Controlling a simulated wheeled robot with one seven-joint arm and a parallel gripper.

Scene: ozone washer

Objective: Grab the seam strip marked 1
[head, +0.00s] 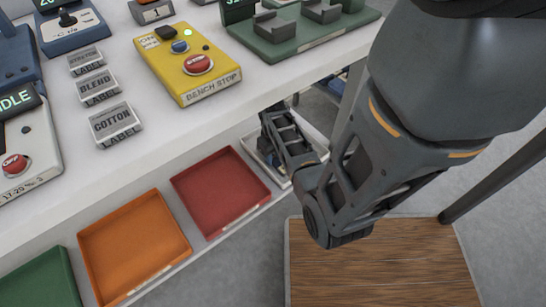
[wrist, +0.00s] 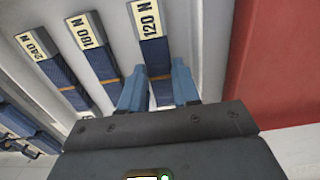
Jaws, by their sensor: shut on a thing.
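Several dark blue seam strips lie side by side in a white tray in the wrist view. Three carry cream labels: the 120 N strip (wrist: 155,54), the 180 N strip (wrist: 93,57) to its left, and the 240 N strip (wrist: 50,67) further left. No label shows just "1". My gripper (wrist: 158,76) has its two blue fingers on either side of the 120 N strip, shut on it below the label. The strip's near end is hidden by my gripper body. In the head view my arm reaches down to the white tray (head: 318,137), and its strips are mostly hidden.
A red tray (head: 220,188), an orange tray (head: 133,243) and a green tray (head: 42,283) stand on the lower shelf. The white bench top (head: 120,165) overhangs them, carrying the yellow bench stop box (head: 187,60) and other devices. A wooden-topped surface (head: 380,270) is at lower right.

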